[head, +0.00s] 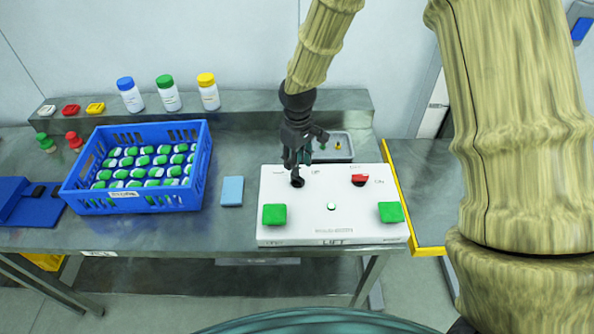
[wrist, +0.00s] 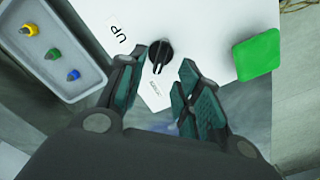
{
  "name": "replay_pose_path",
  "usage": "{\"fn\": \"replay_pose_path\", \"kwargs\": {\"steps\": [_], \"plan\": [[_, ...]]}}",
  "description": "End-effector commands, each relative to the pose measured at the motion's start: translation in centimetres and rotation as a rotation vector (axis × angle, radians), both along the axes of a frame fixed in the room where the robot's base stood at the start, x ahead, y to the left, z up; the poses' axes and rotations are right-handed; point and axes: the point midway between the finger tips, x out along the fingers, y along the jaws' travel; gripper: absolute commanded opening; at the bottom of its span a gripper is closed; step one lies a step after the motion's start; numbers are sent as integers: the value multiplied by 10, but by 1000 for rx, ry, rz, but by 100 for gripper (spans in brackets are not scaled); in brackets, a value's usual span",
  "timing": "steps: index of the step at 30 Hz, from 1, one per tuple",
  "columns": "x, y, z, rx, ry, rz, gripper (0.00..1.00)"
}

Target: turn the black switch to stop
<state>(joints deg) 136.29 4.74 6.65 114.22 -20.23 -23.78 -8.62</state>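The black switch (head: 297,182) is a round knob on the left of the white control panel (head: 335,212), marked LIFT. In the wrist view the black switch (wrist: 160,55) shows a raised grip with a pale line towards the bottom of the picture. An "UP" label (wrist: 118,33) lies to its left. My gripper (head: 296,166) points down just above the switch. In the wrist view my gripper (wrist: 157,78) is open, its fingers apart with nothing between them; contact with the knob cannot be told.
The panel also bears a red switch (head: 359,180) and green blocks (head: 274,214) (head: 391,212). A blue crate (head: 140,200) of green-capped bottles and a light blue block (head: 232,191) stand left. A small grey tray (head: 335,146) lies behind the panel.

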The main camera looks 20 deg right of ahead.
Motion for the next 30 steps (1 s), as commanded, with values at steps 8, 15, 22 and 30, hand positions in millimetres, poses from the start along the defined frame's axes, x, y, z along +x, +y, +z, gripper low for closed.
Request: {"fn": "replay_pose_path", "kwargs": {"steps": [8,15,22,30], "plan": [[0,2,-30,0,2,3,34],[0,2,-49,0,1,3,34],[1,2,-55,0,0,3,34],[0,2,-56,0,0,2,27]]}}
